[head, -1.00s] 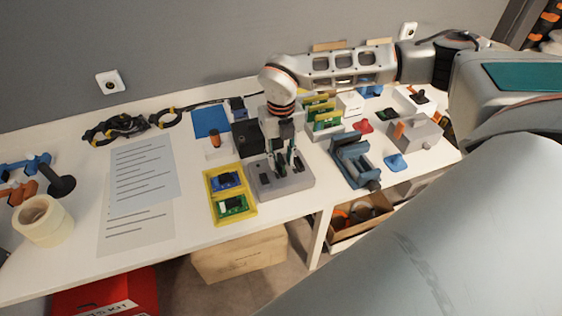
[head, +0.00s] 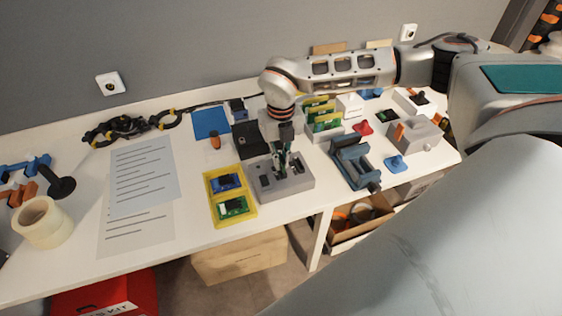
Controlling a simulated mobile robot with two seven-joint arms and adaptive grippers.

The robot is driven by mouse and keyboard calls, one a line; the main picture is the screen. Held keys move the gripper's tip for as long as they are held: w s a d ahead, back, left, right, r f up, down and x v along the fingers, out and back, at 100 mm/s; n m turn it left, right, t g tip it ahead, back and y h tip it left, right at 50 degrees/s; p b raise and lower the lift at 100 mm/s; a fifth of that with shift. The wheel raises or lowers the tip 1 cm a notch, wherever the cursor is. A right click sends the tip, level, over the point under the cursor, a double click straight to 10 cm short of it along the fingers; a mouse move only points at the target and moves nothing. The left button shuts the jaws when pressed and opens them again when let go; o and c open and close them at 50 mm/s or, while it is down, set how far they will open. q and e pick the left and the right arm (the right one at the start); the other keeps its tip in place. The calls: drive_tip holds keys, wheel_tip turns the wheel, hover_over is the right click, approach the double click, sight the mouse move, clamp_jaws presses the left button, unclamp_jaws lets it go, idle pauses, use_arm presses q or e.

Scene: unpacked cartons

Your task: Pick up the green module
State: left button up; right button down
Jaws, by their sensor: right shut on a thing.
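My right gripper (head: 281,165) points down over the grey block with slots (head: 302,182) near the table's front edge. It is shut on a green module (head: 287,151), of which only a thin green strip shows between and behind the fingers. I cannot tell whether the module still touches the block. Another green board (head: 233,208) lies in the front compartment of the yellow tray (head: 209,194), with a blue board (head: 227,182) behind it. My left gripper is not in view.
A rack of green and yellow boards (head: 322,118) stands behind and right of the gripper. A black box (head: 249,140) is behind left, and a blue-grey vise (head: 353,162) is close on the right. Paper sheets (head: 143,175) lie left; the table's front edge is near.

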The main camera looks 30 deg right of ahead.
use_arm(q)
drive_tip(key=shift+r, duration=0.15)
use_arm(e)
wheel_tip(320, 180, up, 19)
drive_tip(key=shift+r, duration=0.2)
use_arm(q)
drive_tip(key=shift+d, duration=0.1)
use_arm(e)
drive_tip(key=shift+f, duration=0.15)
